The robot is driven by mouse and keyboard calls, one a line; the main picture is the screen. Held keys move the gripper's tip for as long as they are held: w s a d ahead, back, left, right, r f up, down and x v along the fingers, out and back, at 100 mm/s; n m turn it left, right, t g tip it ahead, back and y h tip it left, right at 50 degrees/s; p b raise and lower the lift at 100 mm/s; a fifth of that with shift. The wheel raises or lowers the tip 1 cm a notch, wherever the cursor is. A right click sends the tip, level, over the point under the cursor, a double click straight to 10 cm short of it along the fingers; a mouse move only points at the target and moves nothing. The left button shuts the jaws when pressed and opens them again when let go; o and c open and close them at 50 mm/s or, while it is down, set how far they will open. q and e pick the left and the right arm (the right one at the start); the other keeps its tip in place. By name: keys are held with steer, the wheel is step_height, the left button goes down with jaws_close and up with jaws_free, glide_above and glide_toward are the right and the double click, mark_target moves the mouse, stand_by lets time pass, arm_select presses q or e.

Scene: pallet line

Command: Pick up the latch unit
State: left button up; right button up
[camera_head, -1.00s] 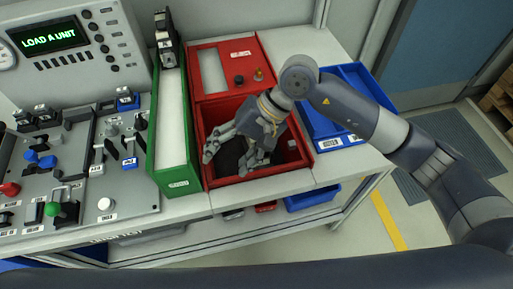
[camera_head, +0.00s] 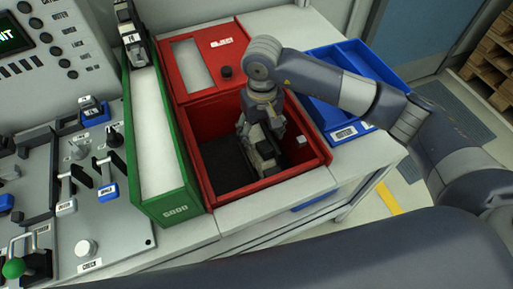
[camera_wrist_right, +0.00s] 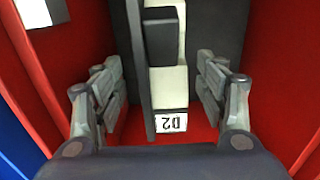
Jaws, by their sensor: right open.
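A black and white unit with a label reading D2 (camera_wrist_right: 170,122) stands inside the red bin (camera_head: 196,165); I take it to be the latch unit. In the right wrist view it lies between the two fingers of my right gripper (camera_wrist_right: 160,88), with a gap visible on each side. In the head view my right gripper (camera_head: 262,160) reaches down into the right part of the bin, fingers open. There the gripper and wrist hide most of the unit; a small pale piece (camera_head: 301,141) shows beside them. My left gripper is not in view.
The red bin's walls stand close around my right gripper. A green bin (camera_head: 165,195) stands to its left, with a black unit (camera_head: 132,38) at its far end. A blue tray (camera_head: 350,60) lies to the right. A control panel with levers (camera_head: 100,220) is at far left.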

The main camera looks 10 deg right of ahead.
steer(key=shift+f, duration=0.95)
steer(key=shift+w+a+f, duration=0.1)
steer(key=shift+a+f, duration=0.05)
steer(key=shift+f, duration=0.2)
step_height(320, 180, down, 4)
steer(key=shift+w+a+r+p, duration=0.1)
steer(key=shift+r+p, duration=0.15)
steer(key=shift+p, duration=0.5)
steer(key=shift+w+f, duration=0.1)
steer(key=shift+f, duration=0.55)
steer(key=c, duration=1.4)
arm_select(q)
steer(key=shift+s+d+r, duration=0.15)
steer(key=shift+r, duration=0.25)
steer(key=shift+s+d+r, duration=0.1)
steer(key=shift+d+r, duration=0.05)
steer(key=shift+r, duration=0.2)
